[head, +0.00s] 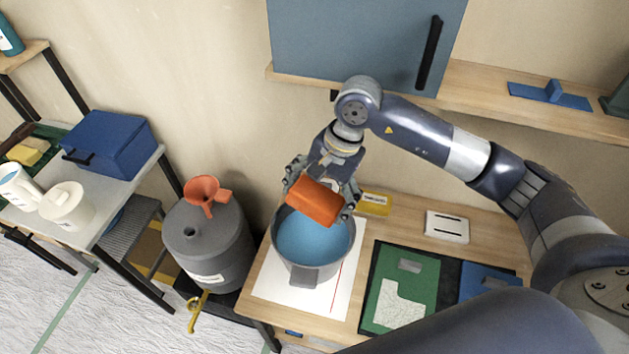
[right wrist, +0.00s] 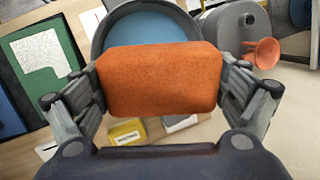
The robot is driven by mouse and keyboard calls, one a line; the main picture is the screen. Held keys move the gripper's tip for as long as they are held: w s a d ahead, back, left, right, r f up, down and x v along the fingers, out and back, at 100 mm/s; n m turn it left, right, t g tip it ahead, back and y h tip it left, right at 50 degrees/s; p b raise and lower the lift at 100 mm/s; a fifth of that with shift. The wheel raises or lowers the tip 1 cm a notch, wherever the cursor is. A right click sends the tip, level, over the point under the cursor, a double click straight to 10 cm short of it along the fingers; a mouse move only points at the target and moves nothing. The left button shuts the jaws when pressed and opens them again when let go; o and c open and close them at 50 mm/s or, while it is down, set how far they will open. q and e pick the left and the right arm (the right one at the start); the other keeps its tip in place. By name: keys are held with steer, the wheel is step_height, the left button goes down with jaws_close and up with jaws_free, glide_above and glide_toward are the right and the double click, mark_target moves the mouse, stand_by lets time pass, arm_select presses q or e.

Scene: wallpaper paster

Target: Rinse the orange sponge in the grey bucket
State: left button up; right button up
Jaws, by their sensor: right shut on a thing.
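The orange sponge (head: 315,201) is held in my right gripper (head: 322,199), which is shut on it from both sides. The grey bucket (head: 311,272) stands on a white sheet on the table, with blue water (head: 314,240) in it. The sponge is over the bucket's back rim, above the water. In the right wrist view the sponge (right wrist: 160,79) fills the middle, between the two fingers, with the bucket's rim and water (right wrist: 150,27) beyond it. The left gripper is not in view.
A grey drum (head: 208,244) with an orange funnel (head: 207,191) stands left of the table. A yellow-labelled box (head: 375,203) and a white box (head: 447,227) lie behind and right of the bucket. A green board (head: 405,290) lies to the right. A shelf with a blue cabinet (head: 350,40) is above.

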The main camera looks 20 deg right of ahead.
steer(key=shift+w+f, duration=0.15)
steer(key=shift+f, duration=0.05)
step_height(320, 180, down, 2)
steer(key=shift+b, duration=0.5)
step_height(320, 180, down, 8)
steer(key=b, duration=0.7)
steer(key=shift+f, duration=0.2)
steer(key=shift+f, duration=0.15)
step_height(320, 180, down, 3)
steer(key=shift+r, duration=0.15)
stand_by(0.3)
stand_by(0.6)
